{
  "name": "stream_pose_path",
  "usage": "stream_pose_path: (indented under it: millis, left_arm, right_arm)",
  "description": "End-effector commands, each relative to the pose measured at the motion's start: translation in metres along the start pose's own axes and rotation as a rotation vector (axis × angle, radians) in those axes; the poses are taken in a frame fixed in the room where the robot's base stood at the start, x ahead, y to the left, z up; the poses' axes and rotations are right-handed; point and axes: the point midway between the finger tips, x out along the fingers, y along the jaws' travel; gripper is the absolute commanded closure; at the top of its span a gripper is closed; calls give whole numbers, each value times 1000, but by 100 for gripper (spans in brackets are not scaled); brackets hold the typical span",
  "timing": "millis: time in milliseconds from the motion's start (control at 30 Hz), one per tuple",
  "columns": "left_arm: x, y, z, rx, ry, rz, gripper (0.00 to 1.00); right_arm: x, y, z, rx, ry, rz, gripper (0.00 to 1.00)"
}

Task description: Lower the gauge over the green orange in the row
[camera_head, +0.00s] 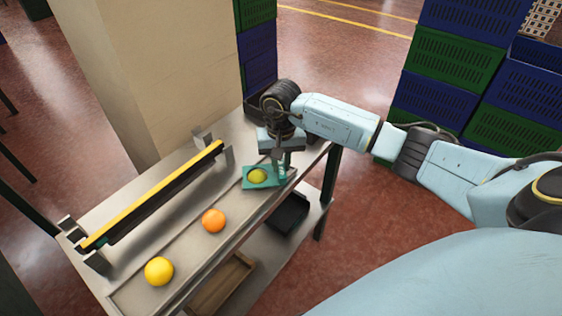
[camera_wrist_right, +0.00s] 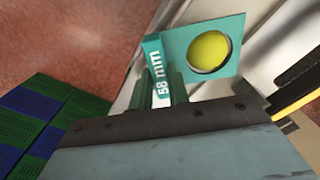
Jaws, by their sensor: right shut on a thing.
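The gauge is a teal plate (camera_head: 249,185) with a round hole and an upright grip marked "58 mm"; it also shows in the right wrist view (camera_wrist_right: 230,28). My right gripper (camera_head: 281,158) is shut on the grip, at the right end of the row. The green orange (camera_head: 257,176), yellow-green in colour, shows inside the hole; in the right wrist view the fruit (camera_wrist_right: 209,51) nearly fills it, with a thin dark gap at its lower edge. I cannot tell how far down the plate sits around it. My left gripper is not in view.
An orange fruit (camera_head: 213,221) and a yellow fruit (camera_head: 158,271) sit farther left in the row on the grey table (camera_head: 180,185). A yellow-topped dark bar (camera_head: 155,195) on metal brackets runs behind them. A black bin (camera_head: 289,212) and a wooden tray (camera_head: 222,285) are on the lower shelf.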

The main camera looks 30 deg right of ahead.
Motion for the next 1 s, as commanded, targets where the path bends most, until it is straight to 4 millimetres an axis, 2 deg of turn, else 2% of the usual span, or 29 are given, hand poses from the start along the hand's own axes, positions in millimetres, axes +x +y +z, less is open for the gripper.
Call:
stream_pose_path:
  millis: [1000]
  left_arm:
    - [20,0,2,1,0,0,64]
  right_arm:
    - [21,0,0,0,0,1,100]
